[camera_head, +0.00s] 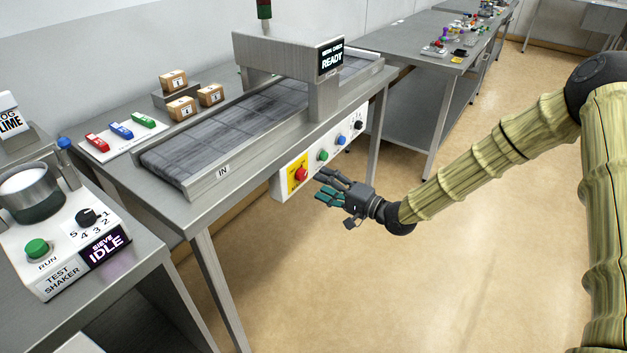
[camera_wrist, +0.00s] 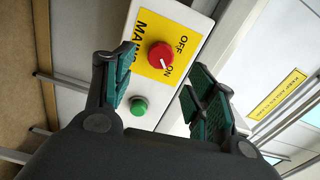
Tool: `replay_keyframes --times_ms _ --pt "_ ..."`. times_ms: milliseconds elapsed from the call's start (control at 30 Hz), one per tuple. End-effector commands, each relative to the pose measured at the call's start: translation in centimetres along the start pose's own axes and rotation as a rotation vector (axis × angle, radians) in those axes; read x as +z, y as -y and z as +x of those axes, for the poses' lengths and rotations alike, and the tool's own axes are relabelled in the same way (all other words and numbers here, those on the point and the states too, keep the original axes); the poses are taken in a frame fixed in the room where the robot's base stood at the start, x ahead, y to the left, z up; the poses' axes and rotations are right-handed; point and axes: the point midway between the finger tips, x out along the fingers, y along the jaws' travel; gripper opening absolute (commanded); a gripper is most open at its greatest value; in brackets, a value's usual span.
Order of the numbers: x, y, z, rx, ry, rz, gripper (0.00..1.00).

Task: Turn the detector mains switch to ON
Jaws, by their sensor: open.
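The mains switch is a red round knob (camera_head: 301,174) on a yellow plate at the left end of the white control panel on the conveyor's front. My gripper (camera_head: 322,184) is open and empty, just right of the knob in the head view. In the wrist view the knob appears between the spread fingers (camera_wrist: 159,74), apart from them.
A green button (camera_wrist: 138,106) sits beside the mains plate; blue and black controls follow along the panel (camera_head: 330,155). The conveyor (camera_head: 225,115) carries a READY display (camera_head: 330,58). A test shaker (camera_head: 60,235) stands front left. Open floor (camera_head: 430,280) lies right of the conveyor.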

Motion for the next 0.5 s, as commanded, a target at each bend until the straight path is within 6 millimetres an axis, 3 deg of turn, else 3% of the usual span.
replay_keyframes --times_ms 200,500 --pt "-0.1 0.0 -3.8 -0.001 -0.002 0.001 0.56" --pt "0.0 0.0 -6.1 0.0 -0.001 -0.001 0.56"
